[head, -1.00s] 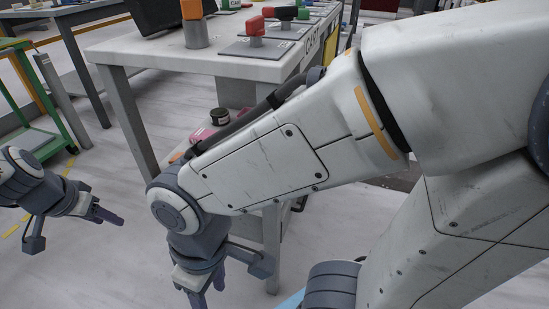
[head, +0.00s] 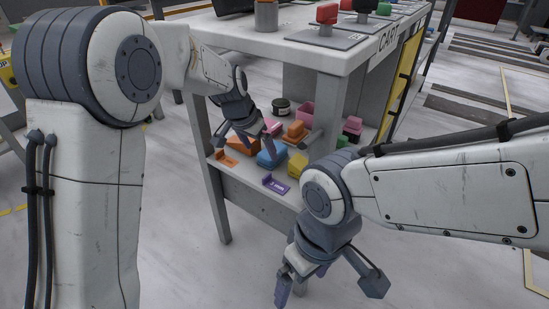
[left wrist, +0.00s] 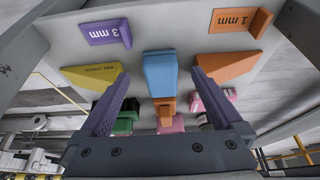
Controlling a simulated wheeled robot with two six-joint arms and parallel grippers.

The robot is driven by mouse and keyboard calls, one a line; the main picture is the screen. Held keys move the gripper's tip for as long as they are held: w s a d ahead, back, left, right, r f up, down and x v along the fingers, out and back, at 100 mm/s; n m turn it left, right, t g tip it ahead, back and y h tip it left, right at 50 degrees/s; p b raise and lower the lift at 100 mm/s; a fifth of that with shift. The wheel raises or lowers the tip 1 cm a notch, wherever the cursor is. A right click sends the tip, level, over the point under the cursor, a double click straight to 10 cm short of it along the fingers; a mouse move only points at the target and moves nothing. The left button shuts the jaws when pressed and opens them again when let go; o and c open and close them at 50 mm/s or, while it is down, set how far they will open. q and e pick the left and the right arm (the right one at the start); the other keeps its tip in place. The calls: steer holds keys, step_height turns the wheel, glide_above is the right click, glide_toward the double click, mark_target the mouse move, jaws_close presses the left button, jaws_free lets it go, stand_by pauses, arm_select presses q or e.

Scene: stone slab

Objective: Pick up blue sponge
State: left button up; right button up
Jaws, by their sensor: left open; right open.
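The blue sponge (head: 267,159) lies on the lower shelf of the workbench, among coloured blocks. In the left wrist view the blue sponge (left wrist: 159,74) shows in the middle, between and beyond the two purple fingertips. My left gripper (head: 248,142) is open and empty, just above the sponge, with a finger covering part of it in the head view. I cannot tell whether it touches the sponge. My right gripper (head: 288,283) is open and empty, low in front of the shelf.
An orange wedge (left wrist: 228,66) and a yellow wedge (left wrist: 92,75) flank the sponge. An orange block (left wrist: 165,108) is beside it. A purple gauge (head: 275,184) and an orange gauge (head: 226,158) lie at the shelf's front edge. The tabletop (head: 335,55) overhangs the shelf.

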arm_select(q)
steer(key=shift+w+d, duration=0.65)
steer(key=shift+w, duration=0.2)
steer(key=b+x, duration=0.2)
steer(key=x, duration=0.2)
steer(key=shift+f+b, duration=0.1)
steer(key=shift+b, duration=0.25)
steer(key=shift+w+d+f, duration=0.15)
steer(key=shift+w+f, duration=0.05)
steer(key=shift+f, duration=0.2)
steer(key=shift+r, duration=0.1)
steer(key=c, duration=1.4)
steer(key=shift+o, duration=0.2)
